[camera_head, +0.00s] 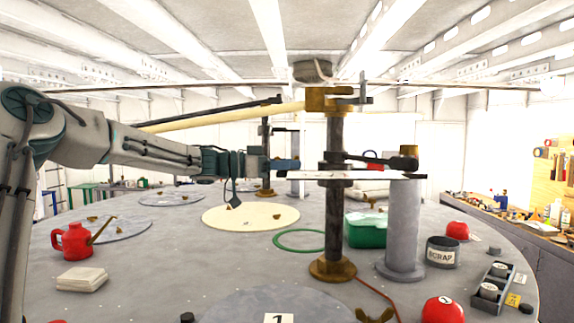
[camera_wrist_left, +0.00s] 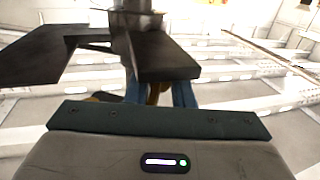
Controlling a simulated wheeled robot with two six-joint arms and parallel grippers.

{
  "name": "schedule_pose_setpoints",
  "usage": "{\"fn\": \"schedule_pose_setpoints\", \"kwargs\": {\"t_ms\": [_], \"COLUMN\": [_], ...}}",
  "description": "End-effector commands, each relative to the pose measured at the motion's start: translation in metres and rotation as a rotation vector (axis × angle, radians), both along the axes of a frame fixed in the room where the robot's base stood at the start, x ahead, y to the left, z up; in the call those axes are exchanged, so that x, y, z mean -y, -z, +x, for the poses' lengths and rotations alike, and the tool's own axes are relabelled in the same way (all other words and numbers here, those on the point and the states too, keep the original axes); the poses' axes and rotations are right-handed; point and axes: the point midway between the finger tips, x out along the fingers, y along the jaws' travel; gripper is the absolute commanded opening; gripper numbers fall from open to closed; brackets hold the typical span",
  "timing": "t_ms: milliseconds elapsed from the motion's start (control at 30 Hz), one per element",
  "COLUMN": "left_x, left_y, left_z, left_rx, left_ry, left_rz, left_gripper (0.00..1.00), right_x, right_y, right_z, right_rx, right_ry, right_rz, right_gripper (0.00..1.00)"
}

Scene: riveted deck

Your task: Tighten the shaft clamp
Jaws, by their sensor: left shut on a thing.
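A dark vertical shaft (camera_head: 334,224) rises from a brass foot on the round deck table. A dark collar (camera_head: 335,182), seemingly the shaft clamp, sits around it at the level of a thin flat plate (camera_head: 367,175). My left gripper (camera_head: 294,164) reaches in from the left beside this collar. In the left wrist view its blue fingers (camera_wrist_left: 160,94) are shut on a small brass-coloured piece (camera_wrist_left: 153,93), mostly hidden under a dark block (camera_wrist_left: 165,58). I cannot tell how tight the clamp is. My right gripper is not in view.
A grey post (camera_head: 404,228) stands right of the shaft, near a green box (camera_head: 366,230) and a scrap tin (camera_head: 442,251). A red oil can (camera_head: 73,241) stands at left. A pale beam (camera_head: 222,117) crosses above my left arm.

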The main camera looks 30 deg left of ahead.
Motion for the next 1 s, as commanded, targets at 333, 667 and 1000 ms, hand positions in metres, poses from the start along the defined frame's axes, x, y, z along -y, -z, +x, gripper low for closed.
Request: {"fn": "schedule_pose_setpoints", "kwargs": {"t_ms": [333,667,1000], "left_x": [-0.0006,-0.0003,0.0], "left_y": [0.0009,0.0014,0.0007], "left_z": [0.0011,0.0018,0.0011], "left_rx": [0.0,-0.002,-0.001], "left_ry": [0.11,0.362,0.578], "left_rz": [0.003,0.003,0.003], "left_gripper": [0.0,0.0,0.0], "right_x": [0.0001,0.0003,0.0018], "right_y": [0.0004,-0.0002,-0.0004], "right_z": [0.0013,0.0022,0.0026], "right_rx": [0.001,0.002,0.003], "right_ry": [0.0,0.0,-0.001], "right_rz": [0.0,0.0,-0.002], "right_gripper": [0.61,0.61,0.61]}}
